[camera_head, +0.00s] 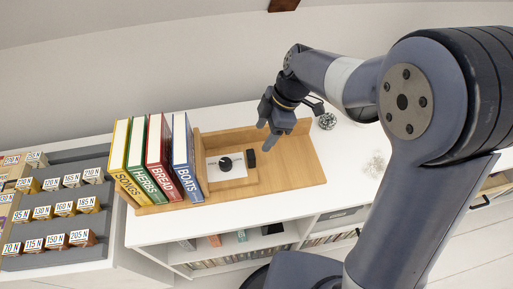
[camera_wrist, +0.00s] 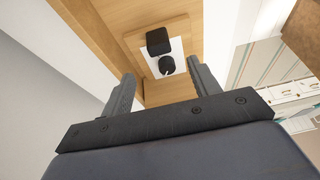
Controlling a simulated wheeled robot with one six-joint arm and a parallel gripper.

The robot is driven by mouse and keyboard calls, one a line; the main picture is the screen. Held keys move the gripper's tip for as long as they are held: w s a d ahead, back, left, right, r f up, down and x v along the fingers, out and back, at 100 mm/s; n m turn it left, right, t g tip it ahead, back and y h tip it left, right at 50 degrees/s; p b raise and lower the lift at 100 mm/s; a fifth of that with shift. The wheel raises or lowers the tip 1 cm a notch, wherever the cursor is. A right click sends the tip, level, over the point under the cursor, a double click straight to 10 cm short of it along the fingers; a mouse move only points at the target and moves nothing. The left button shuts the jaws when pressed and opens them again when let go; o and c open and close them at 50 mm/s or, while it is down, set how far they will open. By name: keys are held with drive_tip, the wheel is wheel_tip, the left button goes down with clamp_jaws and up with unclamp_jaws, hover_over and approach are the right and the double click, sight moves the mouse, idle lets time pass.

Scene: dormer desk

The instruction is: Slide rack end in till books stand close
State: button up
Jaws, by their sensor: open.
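The wooden book rack (camera_head: 300,165) lies on the white cabinet top. Yellow SONGS (camera_head: 121,160), green HERBS (camera_head: 139,160), red BREAD (camera_head: 158,160) and blue BOATS (camera_head: 182,155) stand upright at its left, slightly fanned. The wooden rack end (camera_head: 201,165) stands just right of BOATS; its foot carries a white plate (camera_head: 213,172), a black knob (camera_head: 225,164) and a black block (camera_head: 251,158). My gripper (camera_head: 268,143) is open and empty above the rack, near the block. In the wrist view, the knob (camera_wrist: 166,65) and block (camera_wrist: 158,40) appear between my open fingers (camera_wrist: 160,78).
A stepped grey stand (camera_head: 60,225) with several number-labelled blocks is at the left. A dark, speckled round object (camera_head: 327,121) sits beyond the rack's right end. Shelves with small items (camera_head: 240,243) are below the cabinet top. The rack's right part is bare.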

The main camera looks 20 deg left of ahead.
sight(252, 154)
drive_tip(key=p+x, duration=0.1)
drive_tip(key=x, duration=1)
drive_tip(key=shift+r, duration=0.1)
